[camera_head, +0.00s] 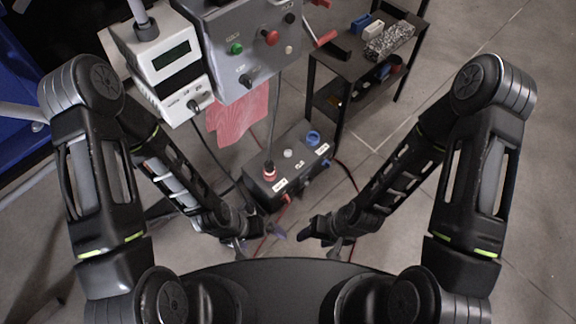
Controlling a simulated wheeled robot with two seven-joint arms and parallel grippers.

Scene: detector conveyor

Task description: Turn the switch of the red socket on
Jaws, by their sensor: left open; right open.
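A dark socket box (261,193) stands on the floor in the middle of the view. A blue socket (313,137) is at the other end. The box's near side has white labels and small parts; the red socket's switch position is too small to tell. My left gripper (258,240) is open, near the box's lower left, apart from the red socket. My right gripper (319,242) is open and empty, below and right of the box.
A grey control panel (222,65) and a white meter box (157,62) stand at the upper left, with a red cloth (240,118) below. A black shelf cart (348,68) stands behind on the right. Cables lie around the box. The right floor is clear.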

